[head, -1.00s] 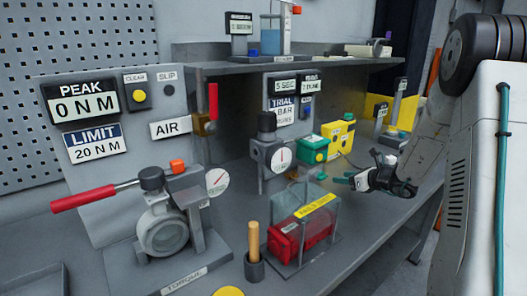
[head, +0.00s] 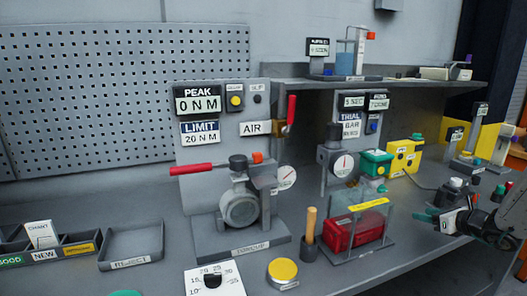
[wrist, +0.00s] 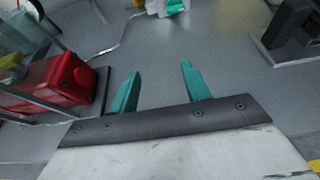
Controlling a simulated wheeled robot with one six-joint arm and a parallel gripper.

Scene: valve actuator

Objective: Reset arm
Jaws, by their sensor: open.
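My gripper (head: 438,219) is at the right of the head view, over the right part of the grey bench (head: 300,268). In the wrist view its two teal fingers (wrist: 158,90) stand apart with only bare bench surface between them. It is open and empty. A red device (head: 352,230) in a clear guarded stand is to its left, also at the left of the wrist view (wrist: 47,86). Part of my arm is cut off by the head view's right edge.
A torque rig with a red-handled lever (head: 192,168) stands at the bench's middle. A yellow box (head: 404,156) and a green box (head: 376,163) stand behind the guarded stand. A reject tray (head: 133,245) and a divided tray (head: 50,247) lie at left. A shelf (head: 350,83) overhangs the back.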

